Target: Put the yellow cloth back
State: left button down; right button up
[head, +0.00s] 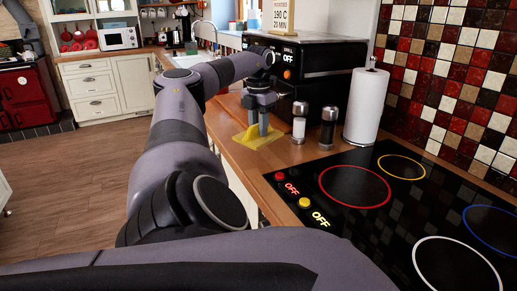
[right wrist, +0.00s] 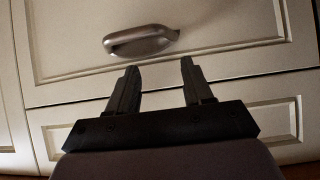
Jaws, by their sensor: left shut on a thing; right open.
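The yellow cloth (head: 250,139) lies on the wooden counter, left of the salt and pepper mills in the head view. My left gripper (head: 259,131) points down at it from above. Its fingers are shut on the cloth, and part of the cloth bunches up beside them. The rest of the cloth lies flat on the wood. My right gripper (right wrist: 154,85) shows in the right wrist view, with its two fingers apart and nothing between them. It faces a cream drawer front with a metal handle (right wrist: 141,40).
A black oven (head: 309,60) stands behind. The black hob (head: 390,200) fills the right front. The wooden counter strip (head: 228,118) is narrow here.

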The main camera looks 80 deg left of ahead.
pick_arm(q)
jog(key=shift+f+b, duration=0.55)
jog(key=shift+f, duration=2.6)
jog(key=c, duration=0.8)
grip_release()
jog(key=shift+f, duration=0.1)
jog(key=shift+c, duration=0.2)
notch_tip(320, 180, up, 12)
jog(key=p, duration=0.4)
